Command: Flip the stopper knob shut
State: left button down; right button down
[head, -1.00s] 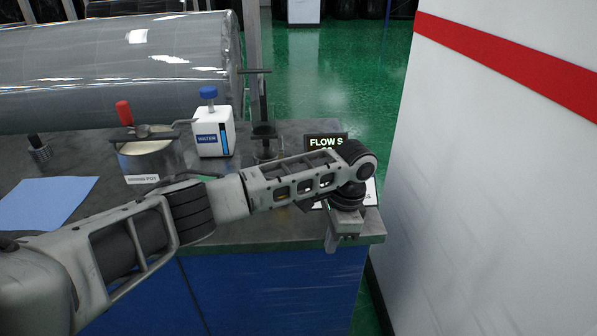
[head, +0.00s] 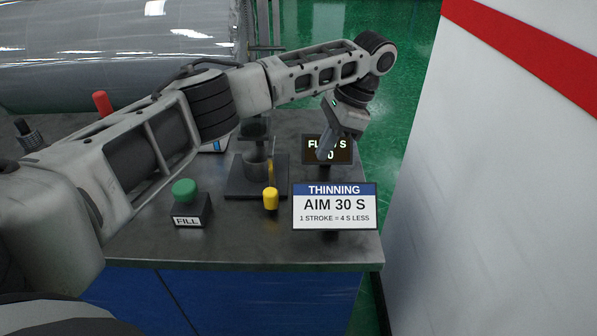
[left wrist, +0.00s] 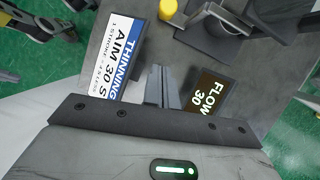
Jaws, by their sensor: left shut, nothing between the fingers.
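A yellow knob (head: 270,198) stands at the front right of a dark stand (head: 240,192) that holds a cup; it is likely the stopper knob. It also shows at the top of the left wrist view (left wrist: 168,9). My left gripper (head: 325,152) is shut and empty, pointing down in front of the flow display (head: 343,154), to the right of and beyond the knob. In the left wrist view its closed fingers (left wrist: 163,88) lie between the display and the sign, apart from the knob. My right gripper is not in view.
A sign reading "AIM 30 S" (head: 335,207) stands at the bench's front right. A green FILL button (head: 185,190) is at the front left. My left arm hides much of the bench's back left. A white wall (head: 500,180) rises at right.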

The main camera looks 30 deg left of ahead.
aim_at(271, 194)
pick_arm(q)
jog(key=b+x, duration=0.2)
jog(key=x, duration=0.6)
jog(key=shift+f, duration=0.15)
jog(key=shift+s+a+f, duration=0.2)
jog(key=shift+a+f, duration=0.05)
jog(key=shift+f, duration=0.35)
jog(key=shift+s+a+p, duration=0.6)
jog(key=shift+s+a, duration=0.5)
jog(key=shift+a, duration=0.1)
jog(key=shift+s+a, duration=0.15)
jog(key=shift+a, duration=0.05)
jog(key=shift+s+f, duration=0.1)
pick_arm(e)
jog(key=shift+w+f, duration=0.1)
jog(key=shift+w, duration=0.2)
pick_arm(q)
jog(key=shift+a, duration=0.1)
